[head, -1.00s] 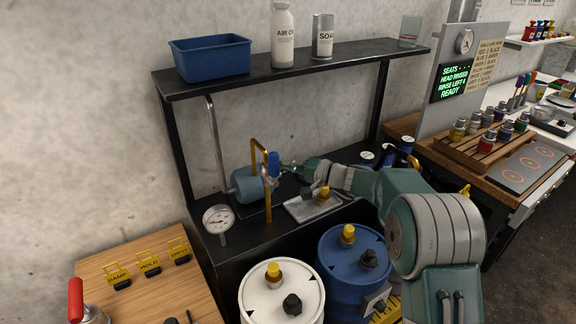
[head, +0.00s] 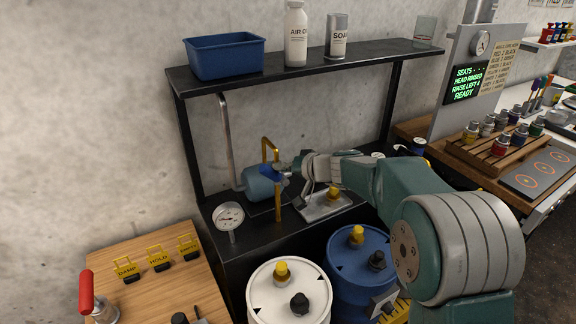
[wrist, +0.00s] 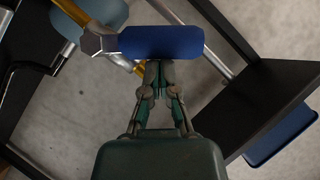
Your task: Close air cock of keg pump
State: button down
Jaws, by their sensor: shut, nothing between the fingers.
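The keg pump (head: 258,184) is a blue-grey cylinder on the black bench below the shelf. A yellow pipe (head: 278,205) stands at its right end. The air cock's blue handle (head: 268,170) lies roughly level by the pipe, partly hidden by my gripper. In the wrist view the blue handle (wrist: 165,42) extends right from a metal hub (wrist: 100,42). My gripper (head: 287,171) is shut and empty, at the right of the handle. In the wrist view its fingertips (wrist: 158,68) are at the handle's lower edge; I cannot tell whether they touch.
A pressure gauge (head: 229,216) stands left of the pump. A metal tray (head: 325,207) lies on the bench below my arm. White (head: 285,302) and blue (head: 345,268) drums stand in front. The black shelf (head: 360,57) is above, with a blue bin (head: 225,60) on it.

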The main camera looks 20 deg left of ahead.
aim_at(270, 177)
jog(key=shift+s+a+f+n+t+h, duration=0.25)
jog(key=shift+s+a+n+t+h, duration=0.15)
jog(key=shift+s+n+h, duration=0.15)
jog(key=shift+s+a+f+n+t+h, duration=0.25)
jog(key=shift+s+a+n+t+h, duration=0.1)
jog(key=shift+s+n+h, duration=0.15)
jog(key=shift+s+a+f+n+t+h, duration=0.25)
jog(key=shift+f+n+t+h, duration=0.1)
jog(key=shift+n, duration=0.2)
jog(key=shift+s+a+f+n+t+h, duration=0.2)
jog(key=shift+f+n+t+h, duration=0.1)
jog(key=shift+f, duration=0.15)
jog(key=shift+s+a+f+n+t+h, duration=0.2)
jog(key=shift+f+n+h, duration=0.1)
jog(key=shift+f, duration=0.25)
jog(key=shift+s, duration=0.1)
jog(key=v, duration=1.2)
